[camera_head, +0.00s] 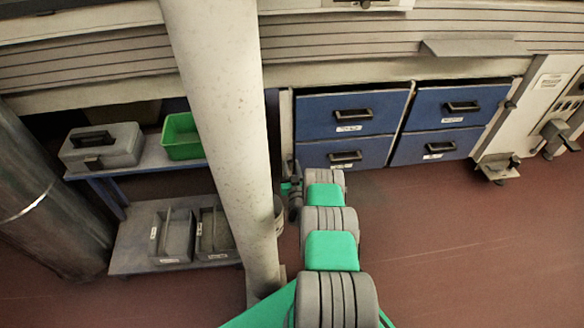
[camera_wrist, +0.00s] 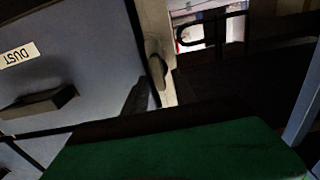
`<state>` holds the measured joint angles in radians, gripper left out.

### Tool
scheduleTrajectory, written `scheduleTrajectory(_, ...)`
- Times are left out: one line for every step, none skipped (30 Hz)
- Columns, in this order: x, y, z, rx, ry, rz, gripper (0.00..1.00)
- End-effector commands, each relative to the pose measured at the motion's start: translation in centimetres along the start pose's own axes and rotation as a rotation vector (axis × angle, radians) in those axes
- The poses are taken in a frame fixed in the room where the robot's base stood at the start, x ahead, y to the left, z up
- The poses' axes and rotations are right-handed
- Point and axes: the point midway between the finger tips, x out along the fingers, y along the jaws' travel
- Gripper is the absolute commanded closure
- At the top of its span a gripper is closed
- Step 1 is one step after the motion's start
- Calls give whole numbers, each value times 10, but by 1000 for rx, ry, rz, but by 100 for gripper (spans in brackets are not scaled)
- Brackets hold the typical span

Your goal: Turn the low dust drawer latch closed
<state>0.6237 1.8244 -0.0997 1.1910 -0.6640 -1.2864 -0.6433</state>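The dust drawer (camera_wrist: 85,60) shows in the wrist view as a blue-grey front with an upside-down DUST label (camera_wrist: 18,54) and a dark handle (camera_wrist: 38,103). A small grey latch lever (camera_wrist: 158,72) sits on the pale post beside the drawer front. In the head view my gripper (camera_head: 292,190) is low, at the left edge of the lower left blue drawer (camera_head: 345,152), mostly hidden by my arm. A green and dark part of my gripper fills the bottom of the wrist view. The fingertips do not show clearly, and contact with the latch cannot be made out.
A pale column (camera_head: 222,120) stands left of my arm. Left of it, a low shelf cart (camera_head: 130,262) carries a grey toolbox (camera_head: 102,147), a green bin (camera_head: 182,136) and grey trays. More blue drawers (camera_head: 440,145) are at the right. The red floor at right is clear.

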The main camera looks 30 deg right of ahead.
Motion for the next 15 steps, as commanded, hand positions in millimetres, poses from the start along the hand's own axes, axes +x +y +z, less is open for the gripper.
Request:
scheduleTrajectory(0,0,0,0,0,0,73)
scheduleTrajectory(0,0,0,0,0,0,75)
scheduleTrajectory(0,0,0,0,0,0,78)
scheduleTrajectory(0,0,0,0,0,0,81)
scheduleTrajectory(0,0,0,0,0,0,83)
scheduleTrajectory(0,0,0,0,0,0,87)
scheduleTrajectory(0,0,0,0,0,0,89)
scheduleTrajectory(0,0,0,0,0,0,91)
scheduleTrajectory(0,0,0,0,0,0,95)
scheduleTrajectory(0,0,0,0,0,0,97)
scheduleTrajectory(0,0,0,0,0,0,100)
scheduleTrajectory(0,0,0,0,0,1,100)
scheduleTrajectory(0,0,0,0,0,1,100)
scheduleTrajectory(0,0,0,0,0,1,100)
scheduleTrajectory(0,0,0,0,0,1,100)
